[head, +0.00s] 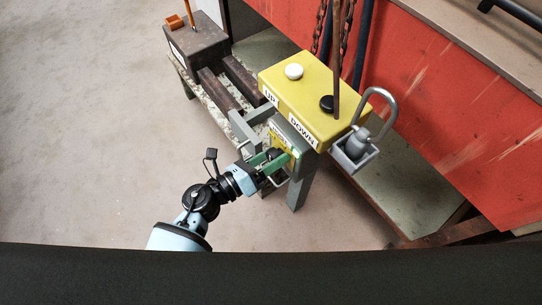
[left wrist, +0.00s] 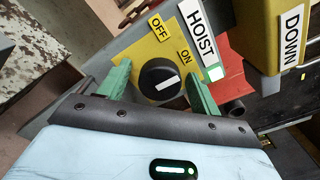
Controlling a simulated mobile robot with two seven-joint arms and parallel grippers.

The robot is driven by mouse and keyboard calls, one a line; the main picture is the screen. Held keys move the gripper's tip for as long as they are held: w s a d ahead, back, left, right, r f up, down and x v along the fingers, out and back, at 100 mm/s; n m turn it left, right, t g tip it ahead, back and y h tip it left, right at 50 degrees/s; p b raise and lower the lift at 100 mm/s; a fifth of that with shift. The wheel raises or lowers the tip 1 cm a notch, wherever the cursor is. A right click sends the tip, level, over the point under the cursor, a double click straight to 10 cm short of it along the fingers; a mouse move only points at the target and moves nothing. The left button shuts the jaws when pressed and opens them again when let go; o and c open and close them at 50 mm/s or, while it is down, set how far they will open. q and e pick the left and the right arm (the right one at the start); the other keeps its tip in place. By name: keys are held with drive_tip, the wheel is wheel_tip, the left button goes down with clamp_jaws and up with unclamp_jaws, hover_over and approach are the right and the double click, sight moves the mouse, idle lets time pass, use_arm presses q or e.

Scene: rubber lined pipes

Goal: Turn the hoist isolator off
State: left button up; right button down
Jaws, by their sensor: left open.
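The hoist isolator is a black round knob (left wrist: 160,79) with a white line, on a yellow plate (left wrist: 150,57). The white line slants up and right, roughly toward ON. My left gripper (left wrist: 158,74) is open, its green fingers on either side of the knob; I cannot tell whether they touch it. In the head view the left gripper (head: 276,160) is at the plate on the grey post and hides most of the knob. My right gripper is not in view.
A yellow box (head: 310,92) with a white UP button (head: 294,71) and a black DOWN button (head: 327,103) sits just above the isolator. A grey holder with a padlock-like hoop (head: 380,100) is on its right. A red wall (head: 455,100) stands behind. The floor (head: 100,130) at left is clear.

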use_arm(q)
drive_tip(key=c, duration=1)
